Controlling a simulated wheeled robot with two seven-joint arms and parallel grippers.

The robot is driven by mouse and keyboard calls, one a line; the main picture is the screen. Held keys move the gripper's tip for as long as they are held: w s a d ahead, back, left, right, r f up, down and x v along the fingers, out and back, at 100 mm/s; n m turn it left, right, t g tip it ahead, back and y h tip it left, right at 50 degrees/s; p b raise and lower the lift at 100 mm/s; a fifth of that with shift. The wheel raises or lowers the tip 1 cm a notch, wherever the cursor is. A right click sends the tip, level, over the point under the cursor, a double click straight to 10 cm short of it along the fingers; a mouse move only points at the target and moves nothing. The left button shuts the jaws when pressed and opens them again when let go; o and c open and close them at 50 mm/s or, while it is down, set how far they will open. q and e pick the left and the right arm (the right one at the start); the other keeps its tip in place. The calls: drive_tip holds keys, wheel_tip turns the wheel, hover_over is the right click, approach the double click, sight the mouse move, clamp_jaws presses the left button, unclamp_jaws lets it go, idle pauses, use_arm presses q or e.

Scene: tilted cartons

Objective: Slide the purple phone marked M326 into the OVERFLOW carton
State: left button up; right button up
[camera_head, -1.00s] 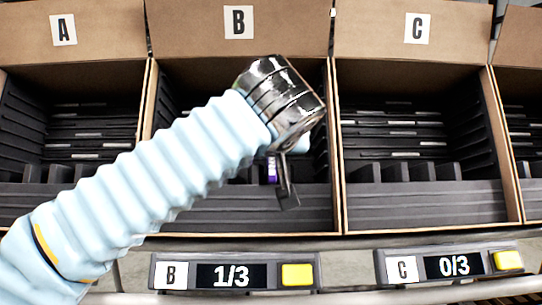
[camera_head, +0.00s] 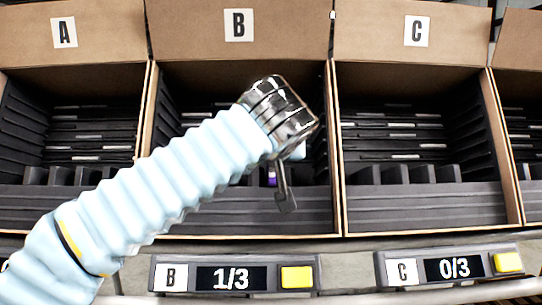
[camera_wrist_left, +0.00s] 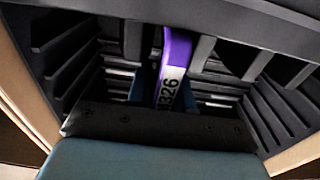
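The purple phone (camera_wrist_left: 178,62) stands out in the left wrist view, with a white label on which "326" reads clearly and the first letter is partly hidden. In the head view only a small purple piece (camera_head: 272,176) shows beside my finger. My left gripper (camera_head: 284,200) reaches down into carton B (camera_head: 195,225) and appears shut on the phone. The phone's far end is near the grey dividers at the front of carton B; I cannot tell whether it is inside a slot. No carton label in view reads OVERFLOW. My right gripper is not in view.
Carton A (camera_head: 65,75) is left of B, carton C (camera_head: 425,70) is right, and part of another carton (camera_head: 516,60) shows at the far right. Dark slotted inserts fill them. The B display (camera_head: 235,276) reads 1/3; the C display (camera_head: 445,266) reads 0/3. Each has a yellow button.

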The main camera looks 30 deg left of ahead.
use_arm(q)
clamp_jaws()
drive_tip(key=shift+r, duration=0.1)
drive_tip(key=shift+r+p+v, duration=0.25)
drive_tip(key=shift+p+v, duration=0.35)
drive_tip(key=shift+v, duration=1.85)
drive_tip(key=r+v, duration=0.1)
drive_tip(key=v, duration=0.9)
drive_tip(key=shift+r, duration=0.45)
